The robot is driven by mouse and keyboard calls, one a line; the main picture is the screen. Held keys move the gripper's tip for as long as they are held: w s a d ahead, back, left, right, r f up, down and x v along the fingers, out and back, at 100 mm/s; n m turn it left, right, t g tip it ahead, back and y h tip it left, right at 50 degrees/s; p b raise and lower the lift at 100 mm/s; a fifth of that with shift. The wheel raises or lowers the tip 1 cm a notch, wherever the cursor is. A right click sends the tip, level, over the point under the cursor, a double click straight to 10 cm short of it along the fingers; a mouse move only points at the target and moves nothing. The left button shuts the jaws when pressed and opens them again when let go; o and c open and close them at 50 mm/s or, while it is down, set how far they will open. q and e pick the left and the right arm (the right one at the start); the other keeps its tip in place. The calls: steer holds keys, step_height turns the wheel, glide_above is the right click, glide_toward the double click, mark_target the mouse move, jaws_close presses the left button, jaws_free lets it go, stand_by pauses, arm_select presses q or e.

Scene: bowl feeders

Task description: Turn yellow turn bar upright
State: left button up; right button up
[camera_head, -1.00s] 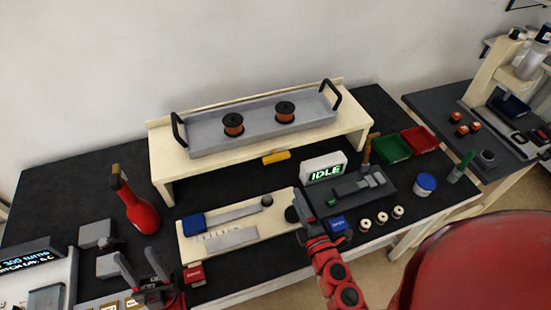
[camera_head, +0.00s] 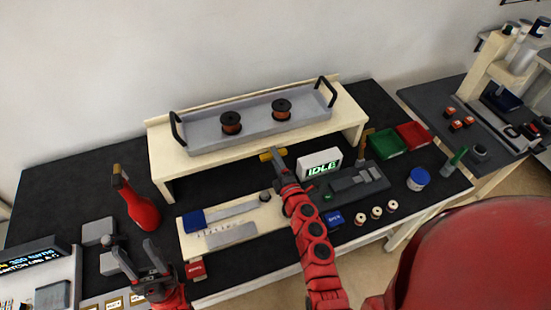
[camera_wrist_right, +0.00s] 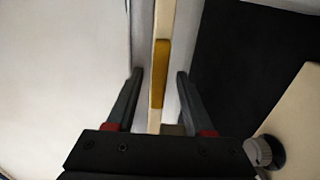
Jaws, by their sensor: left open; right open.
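The yellow turn bar (camera_head: 266,156) lies roughly level along the front edge of the cream shelf (camera_head: 215,167). Its right part is hidden behind my right gripper (camera_head: 278,154) in the head view. In the right wrist view, the yellow turn bar (camera_wrist_right: 160,73) appears between the two spread fingers of my right gripper (camera_wrist_right: 160,75), with gaps on both sides. I cannot tell how far it is from the fingertips in depth. My left gripper (camera_head: 138,260) is open and empty at the lower left, away from the bar.
A grey tray (camera_head: 197,138) with two spools stands on the shelf. Below it are a cream board (camera_head: 245,232) and an IDLE display (camera_head: 318,165). Green and red bins (camera_head: 388,143) are right.

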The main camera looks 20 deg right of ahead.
jaws_close()
steer(key=shift+m, duration=0.4)
steer(key=shift+m+p, duration=0.8)
steer(key=shift+m, duration=7.7)
